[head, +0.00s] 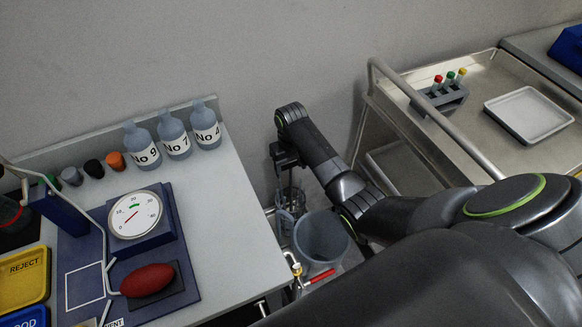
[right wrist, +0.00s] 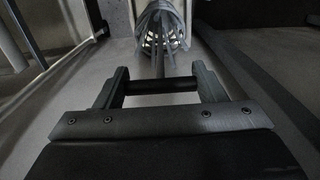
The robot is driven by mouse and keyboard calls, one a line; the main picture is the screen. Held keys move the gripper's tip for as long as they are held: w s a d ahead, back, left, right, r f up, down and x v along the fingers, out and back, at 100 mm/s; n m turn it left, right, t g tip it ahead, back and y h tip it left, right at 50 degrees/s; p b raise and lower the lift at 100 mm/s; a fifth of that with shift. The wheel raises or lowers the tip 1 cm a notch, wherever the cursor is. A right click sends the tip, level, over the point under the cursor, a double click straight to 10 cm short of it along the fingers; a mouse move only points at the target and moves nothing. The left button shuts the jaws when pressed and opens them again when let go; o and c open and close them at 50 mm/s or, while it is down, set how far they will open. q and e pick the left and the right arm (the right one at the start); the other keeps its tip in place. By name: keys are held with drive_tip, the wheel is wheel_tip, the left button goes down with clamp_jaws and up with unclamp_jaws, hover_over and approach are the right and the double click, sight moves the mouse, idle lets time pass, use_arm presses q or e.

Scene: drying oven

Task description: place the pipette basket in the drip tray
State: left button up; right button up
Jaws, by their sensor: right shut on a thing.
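My right gripper (head: 284,160) hangs down in the gap between the bench and the cart, shut on the pipette basket (head: 291,200). The basket is a wire cage below the fingers, partly hidden by my arm in the head view. In the right wrist view, a dark bar lies between the fingertips of my right gripper (right wrist: 160,86), and the basket with its pale glassy contents (right wrist: 160,28) shows beyond them. A shallow pale tray, seemingly the drip tray (head: 528,114), lies on the cart's top at the right; it looks empty. My left gripper is not in view.
The metal cart (head: 480,90) has a raised rail (head: 405,90) on its near left side and carries a rack of capped tubes (head: 440,97). A grey-blue bin (head: 321,240) stands below the basket. The bench (head: 225,210) at left holds bottles (head: 173,140) and a gauge (head: 136,213).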

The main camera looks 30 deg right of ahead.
drive_tip(key=shift+f, duration=0.15)
drive_tip(key=o, duration=1.2)
drive_tip(key=shift+f, duration=0.1)
drive_tip(key=shift+o, duration=0.2)
wheel_tip(320, 180, up, 12)
drive_tip(key=p, duration=0.1)
drive_tip(key=shift+r, duration=0.2)
